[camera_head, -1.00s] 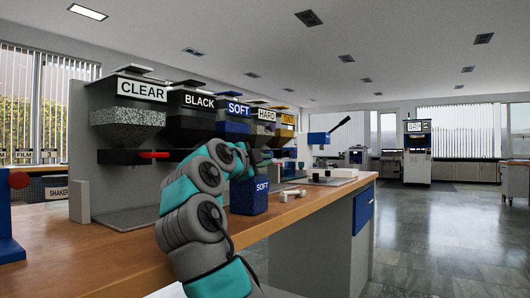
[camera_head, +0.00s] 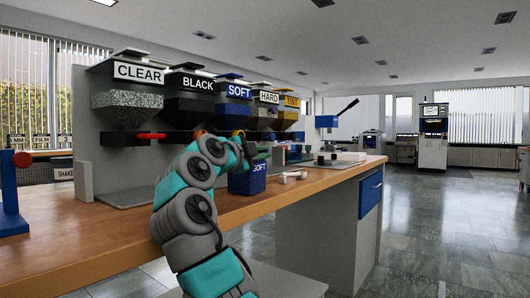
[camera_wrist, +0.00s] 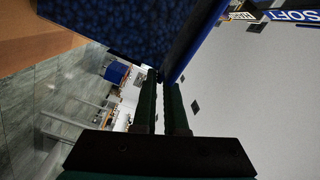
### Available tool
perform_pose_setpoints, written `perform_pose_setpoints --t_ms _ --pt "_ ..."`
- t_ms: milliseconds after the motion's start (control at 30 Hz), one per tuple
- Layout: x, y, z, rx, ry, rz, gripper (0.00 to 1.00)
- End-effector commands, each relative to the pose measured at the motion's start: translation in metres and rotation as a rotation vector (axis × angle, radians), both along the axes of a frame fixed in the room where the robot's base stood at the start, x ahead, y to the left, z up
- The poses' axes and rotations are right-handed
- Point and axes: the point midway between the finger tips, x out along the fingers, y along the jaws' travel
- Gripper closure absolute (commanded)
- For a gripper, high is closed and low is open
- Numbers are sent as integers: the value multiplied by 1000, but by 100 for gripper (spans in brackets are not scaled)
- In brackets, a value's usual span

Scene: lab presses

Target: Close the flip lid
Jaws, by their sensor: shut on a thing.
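The blue SOFT box (camera_head: 247,181) stands on the wooden bench below the row of hoppers. My gripper (camera_head: 262,152) is just above it, small and partly lost against the dark hoppers. In the wrist view, a speckled blue surface (camera_wrist: 105,25) fills the upper left, and a flat smooth blue panel, which looks like the flip lid (camera_wrist: 196,38), stands at an angle beside it. My gripper's two dark green fingers (camera_wrist: 161,84) are close together, with the panel's lower corner at their tips. The grip itself is partly hidden.
Hoppers marked CLEAR (camera_head: 125,103), BLACK, SOFT, HARD and TINT line the back of the bench (camera_head: 110,225). A red handle (camera_head: 151,136) juts out under CLEAR. Pale small parts (camera_head: 292,177) lie right of the box. Open floor lies to the right.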

Motion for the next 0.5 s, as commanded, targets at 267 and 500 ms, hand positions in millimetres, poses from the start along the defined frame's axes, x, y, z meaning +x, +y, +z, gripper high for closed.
perform_pose_setpoints --t_ms 267,500 --pt "2 2 -5 -1 8 4 75" --pt "1 2 -3 0 5 3 63"
